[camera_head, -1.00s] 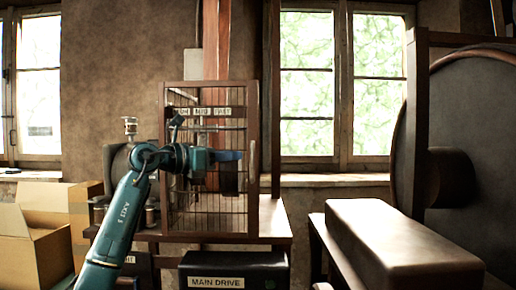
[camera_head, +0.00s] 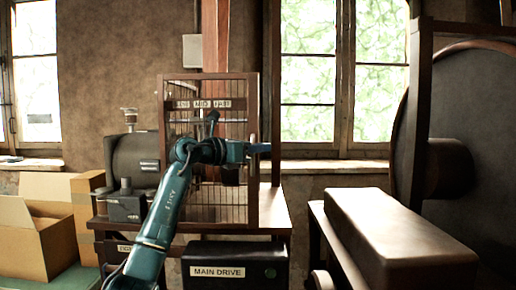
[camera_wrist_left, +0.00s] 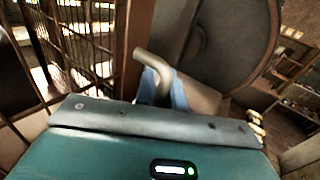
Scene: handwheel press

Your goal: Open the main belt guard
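The belt guard (camera_head: 223,223) is a brown-framed wire cage on a bench, with a small label strip across its upper front. Its front frame looks closed. A bent metal handle (camera_wrist_left: 146,58) sits at the guard's right frame post. My left gripper (camera_head: 260,148) reaches across the guard's front to this handle. In the left wrist view, the blue fingers of my left gripper (camera_wrist_left: 164,92) lie close on either side of the handle and appear shut on it. The handle's lower end is hidden behind the gripper body. My right gripper is in no view.
A dark MAIN DRIVE box (camera_head: 235,266) stands below the guard. A grey motor (camera_head: 132,155) and cardboard boxes (camera_head: 40,225) are at left. A large wheel (camera_head: 470,130) and a brown padded block (camera_head: 400,245) stand at right. Space in front of the guard's right side looks clear.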

